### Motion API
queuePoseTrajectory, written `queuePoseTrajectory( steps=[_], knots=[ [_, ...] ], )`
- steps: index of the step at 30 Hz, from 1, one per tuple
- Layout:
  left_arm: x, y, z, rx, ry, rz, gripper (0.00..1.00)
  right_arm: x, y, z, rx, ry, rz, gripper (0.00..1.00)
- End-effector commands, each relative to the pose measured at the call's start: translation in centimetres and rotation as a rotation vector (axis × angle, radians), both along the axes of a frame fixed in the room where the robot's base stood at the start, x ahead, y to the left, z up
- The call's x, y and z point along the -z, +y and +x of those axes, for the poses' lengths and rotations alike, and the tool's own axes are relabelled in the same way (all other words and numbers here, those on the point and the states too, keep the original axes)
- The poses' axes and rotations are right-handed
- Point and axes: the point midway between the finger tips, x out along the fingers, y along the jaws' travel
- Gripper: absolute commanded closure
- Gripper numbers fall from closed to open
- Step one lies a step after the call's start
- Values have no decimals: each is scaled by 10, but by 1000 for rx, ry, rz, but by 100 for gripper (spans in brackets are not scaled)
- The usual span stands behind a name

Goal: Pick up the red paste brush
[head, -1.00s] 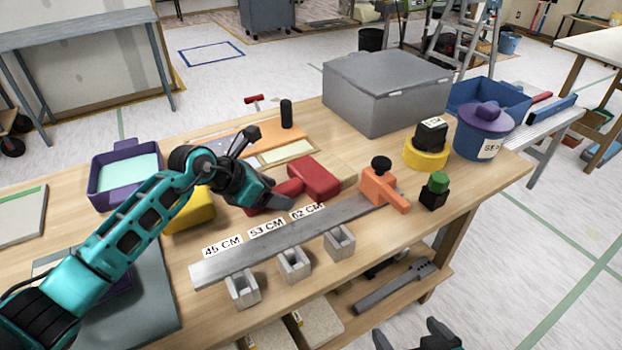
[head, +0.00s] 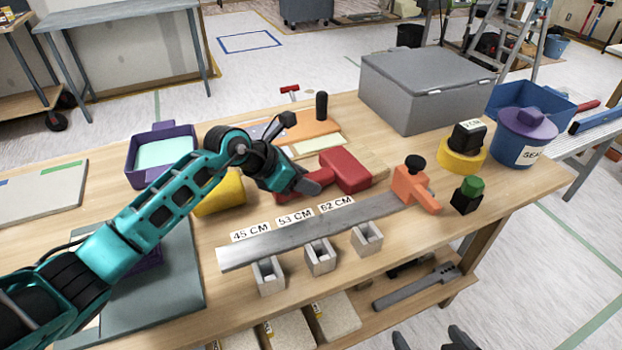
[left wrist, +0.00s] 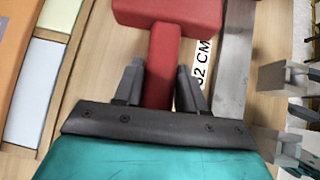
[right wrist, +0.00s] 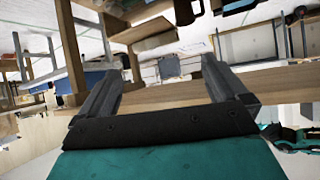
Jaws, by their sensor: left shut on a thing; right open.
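The red paste brush (head: 345,171) lies on the wooden table behind the metal ruler bar, its wide block head to the right and its handle to the left. In the left wrist view its head (left wrist: 168,12) is at the top and its handle (left wrist: 163,65) runs down between the fingers. My left gripper (head: 312,186) is shut on the handle, with a finger on each side (left wrist: 160,85). The brush appears to rest on the table. My right gripper (right wrist: 170,85) is open and empty, away from the brush; its fingertips show at the head view's bottom edge (head: 435,342).
A metal ruler bar (head: 290,235) with grey slotted blocks and an orange stop (head: 411,187) lies in front of the brush. A yellow block (head: 221,194) and purple tray (head: 188,135) are left. A grey box (head: 425,95) and blue pot (head: 522,140) stand at the back right.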

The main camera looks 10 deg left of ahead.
Motion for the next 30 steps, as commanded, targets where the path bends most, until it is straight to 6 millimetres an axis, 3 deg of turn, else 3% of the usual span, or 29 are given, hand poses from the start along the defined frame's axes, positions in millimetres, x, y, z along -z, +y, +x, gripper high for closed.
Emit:
queuePoseTrajectory(
  steps=[5, 18, 24, 30],
  knots=[
    [-31, 1, 1, 1, -9, 1, 90, -5, -2, 0, 0, -4, -4, 1],
    [-151, 0, 1, 1, -7, 1, 90, -7, -11, -5, 17, 3, -19, 1],
    [-183, 0, 1, 1, -5, 0, 90, -6, -11, -6, 22, 8, -16, 1],
    [-193, 0, 0, 1, -2, -1, 90, -5, -10, -7, 24, 12, -14, 1]
  ],
)
